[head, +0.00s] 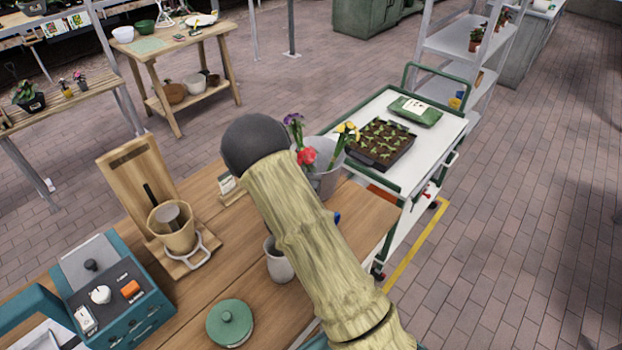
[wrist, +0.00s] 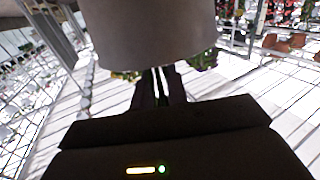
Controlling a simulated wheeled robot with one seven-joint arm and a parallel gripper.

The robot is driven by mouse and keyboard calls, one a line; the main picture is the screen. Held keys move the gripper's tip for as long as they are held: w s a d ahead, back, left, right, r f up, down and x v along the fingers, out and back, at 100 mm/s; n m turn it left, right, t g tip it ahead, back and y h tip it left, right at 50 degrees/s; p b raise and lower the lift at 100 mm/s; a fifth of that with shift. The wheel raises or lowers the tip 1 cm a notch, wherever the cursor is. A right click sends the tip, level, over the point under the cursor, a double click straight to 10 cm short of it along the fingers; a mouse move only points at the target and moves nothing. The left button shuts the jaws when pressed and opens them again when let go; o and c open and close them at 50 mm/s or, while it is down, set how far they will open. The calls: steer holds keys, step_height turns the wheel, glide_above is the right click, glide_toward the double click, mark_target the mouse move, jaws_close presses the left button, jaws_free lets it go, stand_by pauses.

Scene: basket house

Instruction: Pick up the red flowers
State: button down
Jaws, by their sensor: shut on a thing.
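The red flowers (head: 306,156) show in the head view at the left side of a grey bucket (head: 326,182), right beside my arm. Purple flowers (head: 294,122) and yellow flowers (head: 347,131) stand in the same bucket. My arm crosses in front and hides my fingers in the head view. In the wrist view my gripper (wrist: 160,86) has its dark fingers close together, reaching to the edge of the large grey bucket (wrist: 155,35). Green leaves (wrist: 204,60) show beside them. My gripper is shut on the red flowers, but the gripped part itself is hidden.
The wooden table (head: 205,215) holds a small grey cup (head: 278,262), a green lidded pot (head: 229,322), a teal machine (head: 115,295) and a wooden stand (head: 132,175). A white cart (head: 380,105) with a seedling tray (head: 380,143) stands behind the bucket. Floor at right is clear.

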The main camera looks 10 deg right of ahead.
mark_target(307, 151)
steer(key=shift+r, duration=0.1)
step_height(307, 151, up, 10)
steer(key=shift+f+b, duration=0.1)
steer(key=shift+b, duration=1)
